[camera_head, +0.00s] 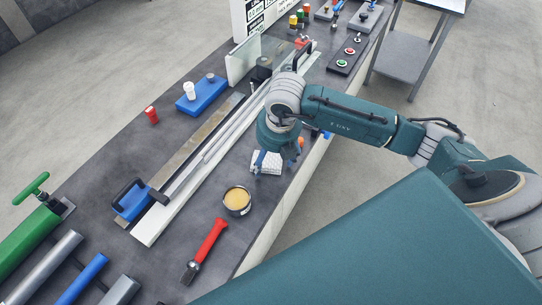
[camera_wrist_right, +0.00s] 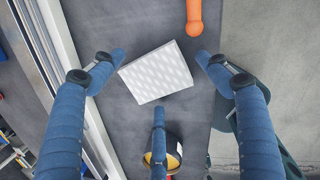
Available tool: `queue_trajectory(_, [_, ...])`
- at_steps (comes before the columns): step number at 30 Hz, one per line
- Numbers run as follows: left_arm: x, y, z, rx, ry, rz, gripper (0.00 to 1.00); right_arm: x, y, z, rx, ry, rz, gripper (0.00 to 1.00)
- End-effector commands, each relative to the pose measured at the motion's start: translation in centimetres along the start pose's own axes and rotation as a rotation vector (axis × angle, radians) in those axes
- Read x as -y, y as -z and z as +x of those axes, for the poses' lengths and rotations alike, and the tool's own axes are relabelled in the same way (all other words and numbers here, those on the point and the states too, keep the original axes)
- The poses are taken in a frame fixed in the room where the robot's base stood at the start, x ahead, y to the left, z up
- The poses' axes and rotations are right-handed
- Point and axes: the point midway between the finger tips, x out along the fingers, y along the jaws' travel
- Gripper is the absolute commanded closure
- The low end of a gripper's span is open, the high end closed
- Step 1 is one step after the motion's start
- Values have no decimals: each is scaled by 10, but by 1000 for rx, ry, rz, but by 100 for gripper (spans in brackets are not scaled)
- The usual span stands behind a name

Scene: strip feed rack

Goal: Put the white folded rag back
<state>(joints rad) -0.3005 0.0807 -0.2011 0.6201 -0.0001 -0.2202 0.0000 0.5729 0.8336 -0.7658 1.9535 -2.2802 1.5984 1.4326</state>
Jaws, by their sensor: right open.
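The white folded rag (camera_head: 267,168) lies on the dark bench top near its right edge, just under my right gripper (camera_head: 272,160). In the right wrist view the rag (camera_wrist_right: 156,74) is a tilted, patterned white block lying flat. My right gripper (camera_wrist_right: 161,72) is open, with its blue fingers spread around the rag: one to its left, one to its right and one below it in the picture. I cannot tell whether any finger touches the rag. The gripper partly hides the rag in the head view. My left gripper is not in view.
A round tin (camera_head: 237,199) and a red-handled tool (camera_head: 209,245) lie nearer on the bench. An orange object (camera_wrist_right: 194,14) is close beyond the rag. A long metal rail (camera_head: 190,183) runs along the left. A blue block (camera_head: 203,97) and red item (camera_head: 151,114) stand further left.

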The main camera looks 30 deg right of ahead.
Motion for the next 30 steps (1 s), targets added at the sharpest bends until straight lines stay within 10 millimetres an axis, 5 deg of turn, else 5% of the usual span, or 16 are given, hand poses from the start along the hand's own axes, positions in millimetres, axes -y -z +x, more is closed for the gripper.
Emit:
queue_trajectory(5, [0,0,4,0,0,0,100,-1,-2,-16,4,-3,0,25])
queue_trajectory(18, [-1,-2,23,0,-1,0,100,-1,-1,-104,5,-3,-1,25])
queue_trajectory(30, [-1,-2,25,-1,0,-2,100,0,0,-122,0,0,0,25])
